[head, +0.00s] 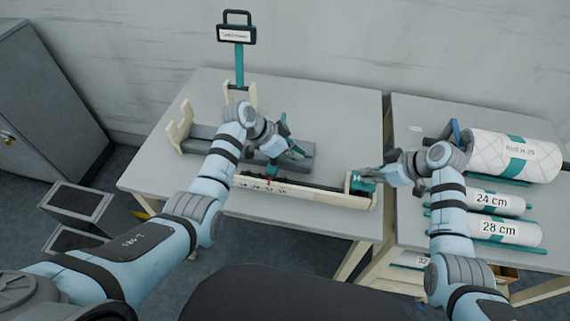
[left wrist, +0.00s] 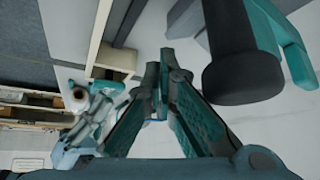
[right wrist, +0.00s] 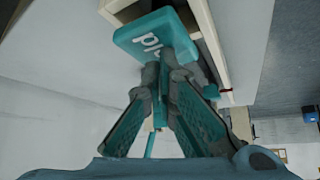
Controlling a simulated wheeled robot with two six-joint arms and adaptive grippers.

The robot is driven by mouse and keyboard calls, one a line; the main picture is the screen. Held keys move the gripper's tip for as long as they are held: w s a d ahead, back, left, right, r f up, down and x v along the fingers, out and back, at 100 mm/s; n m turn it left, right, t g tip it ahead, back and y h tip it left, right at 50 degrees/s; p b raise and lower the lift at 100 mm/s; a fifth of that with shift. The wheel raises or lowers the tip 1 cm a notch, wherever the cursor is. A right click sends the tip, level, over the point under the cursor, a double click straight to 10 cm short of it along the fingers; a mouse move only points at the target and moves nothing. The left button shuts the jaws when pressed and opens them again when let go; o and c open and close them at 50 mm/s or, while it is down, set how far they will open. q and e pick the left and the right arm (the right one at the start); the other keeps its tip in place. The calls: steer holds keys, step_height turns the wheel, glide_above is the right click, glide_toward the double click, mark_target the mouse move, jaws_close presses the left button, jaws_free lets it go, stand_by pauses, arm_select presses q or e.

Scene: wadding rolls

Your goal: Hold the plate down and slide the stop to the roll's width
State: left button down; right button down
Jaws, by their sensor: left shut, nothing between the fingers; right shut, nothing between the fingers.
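A teal plate with lettering, partly hidden, shows in the right wrist view (right wrist: 150,38) and at the right end of the pale wooden rail (head: 300,190). My right gripper (head: 374,174) is shut and empty, its tips at the plate's edge; I cannot tell whether they touch. My left gripper (head: 302,152) is shut and empty, beside and apart from that knob.
A dark grey bar (head: 205,145) lies in the wooden frame behind the rail. A sign on a teal post (head: 238,65) stands at the back. The right table holds a large quilted roll (head: 490,150), a 24 cm roll (head: 490,202) and a 28 cm roll (head: 510,230).

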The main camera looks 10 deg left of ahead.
arm_select(q)
steer(key=shift+a, duration=1.95)
arm_select(e)
steer(key=shift+f, duration=0.1)
arm_select(q)
steer(key=shift+d, duration=1.3)
arm_select(e)
step_height(320, 180, up, 8)
